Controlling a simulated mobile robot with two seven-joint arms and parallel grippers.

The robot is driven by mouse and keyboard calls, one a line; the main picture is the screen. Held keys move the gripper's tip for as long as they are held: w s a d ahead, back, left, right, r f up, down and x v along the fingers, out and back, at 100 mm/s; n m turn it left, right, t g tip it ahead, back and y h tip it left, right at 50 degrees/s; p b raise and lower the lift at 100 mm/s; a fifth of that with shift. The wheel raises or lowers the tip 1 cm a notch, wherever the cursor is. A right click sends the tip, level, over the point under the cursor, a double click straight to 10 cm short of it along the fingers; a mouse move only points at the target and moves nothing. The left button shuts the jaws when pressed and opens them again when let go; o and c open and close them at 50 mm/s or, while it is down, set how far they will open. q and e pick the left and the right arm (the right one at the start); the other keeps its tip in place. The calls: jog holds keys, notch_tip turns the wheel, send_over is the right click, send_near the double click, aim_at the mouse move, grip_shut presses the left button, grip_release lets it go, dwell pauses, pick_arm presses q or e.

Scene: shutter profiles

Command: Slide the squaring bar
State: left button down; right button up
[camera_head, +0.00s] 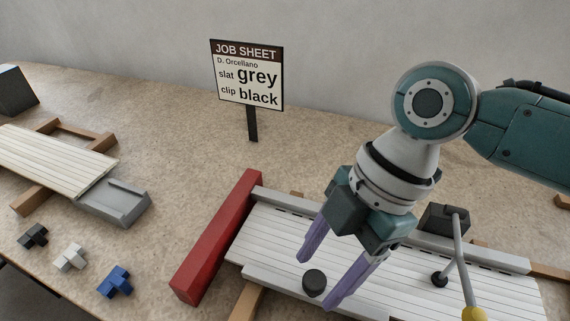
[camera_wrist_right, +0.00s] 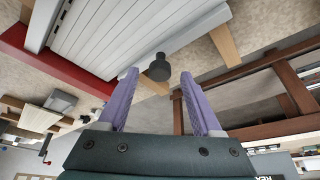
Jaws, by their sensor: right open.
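A red bar (camera_head: 217,236), the likeliest squaring bar, lies across the left end of a white slatted panel (camera_head: 275,235). It also shows in the right wrist view (camera_wrist_right: 50,62). A dark round knob (camera_head: 314,281) is at the panel's front side, and it also shows in the right wrist view (camera_wrist_right: 159,68). My right gripper (camera_head: 316,282), with purple fingers, is open and points down by the knob. In the wrist view the knob appears beyond the gap between the fingertips (camera_wrist_right: 154,82); contact cannot be told. My left gripper is not in view.
A job sheet sign (camera_head: 247,75) reads slat grey, clip black. A second slatted panel (camera_head: 55,160) with a grey end piece (camera_head: 122,204) lies left. Black (camera_head: 33,236), white (camera_head: 70,258) and blue (camera_head: 115,281) clips lie before it. A lever (camera_head: 461,256) stands at right.

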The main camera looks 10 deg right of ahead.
jog(key=shift+a+f, duration=0.2)
jog(key=shift+f, duration=0.25)
jog(key=shift+c, duration=0.4)
grip_shut()
dwell(0.8)
